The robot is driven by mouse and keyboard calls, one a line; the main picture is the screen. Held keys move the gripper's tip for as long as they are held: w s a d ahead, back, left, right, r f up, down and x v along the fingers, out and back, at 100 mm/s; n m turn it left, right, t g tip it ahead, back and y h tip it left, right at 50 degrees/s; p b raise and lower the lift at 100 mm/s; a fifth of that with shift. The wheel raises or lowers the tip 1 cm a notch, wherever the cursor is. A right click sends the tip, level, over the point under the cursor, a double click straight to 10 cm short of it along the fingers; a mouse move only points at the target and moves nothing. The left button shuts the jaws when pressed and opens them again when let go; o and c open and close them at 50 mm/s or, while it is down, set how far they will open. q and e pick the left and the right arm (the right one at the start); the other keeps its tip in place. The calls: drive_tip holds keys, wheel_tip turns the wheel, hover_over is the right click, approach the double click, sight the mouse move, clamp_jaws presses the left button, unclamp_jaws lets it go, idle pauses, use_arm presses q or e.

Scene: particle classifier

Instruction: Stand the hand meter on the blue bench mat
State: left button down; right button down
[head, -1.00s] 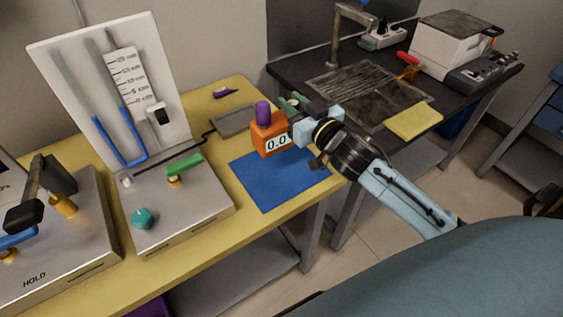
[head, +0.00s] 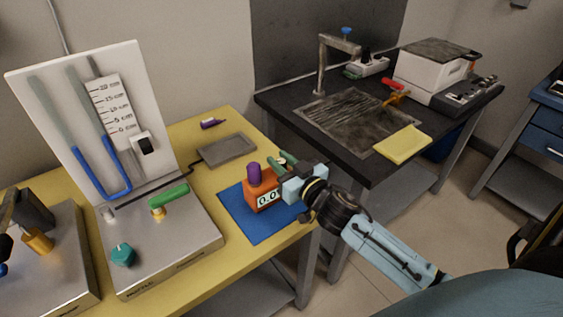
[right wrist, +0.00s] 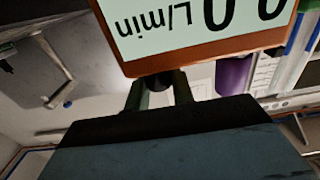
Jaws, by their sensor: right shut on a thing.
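The hand meter (head: 262,194) is an orange box with a purple knob on top and a display reading 0.0. It is upright over the blue bench mat (head: 249,227), low down; I cannot tell for sure whether its base touches the mat. My right gripper (head: 283,178) comes from the right and is shut on the meter's rear right side. In the right wrist view the meter (right wrist: 205,42) fills the top, its L/min display upside down, close to my fingers (right wrist: 158,95). My left gripper is not in view.
A manometer stand (head: 160,235) with a green handle is left of the mat. A grey plate (head: 227,149) and a purple marker (head: 212,123) lie behind.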

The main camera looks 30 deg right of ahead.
drive_tip(key=c, duration=1.6)
unclamp_jaws()
drive_tip(key=shift+f, duration=0.1)
drive_tip(key=shift+c, duration=0.2)
drive_tip(key=o, duration=0.5)
drive_tip(key=shift+c, duration=0.2)
drive_tip(key=shift+r, duration=0.25)
drive_tip(key=shift+s+f, duration=0.15)
drive_tip(key=shift+s, duration=0.2)
drive_tip(key=s+d, duration=0.1)
drive_tip(key=s, duration=1)
drive_tip(key=shift+s+p, duration=0.15)
drive_tip(key=shift+p, duration=0.15)
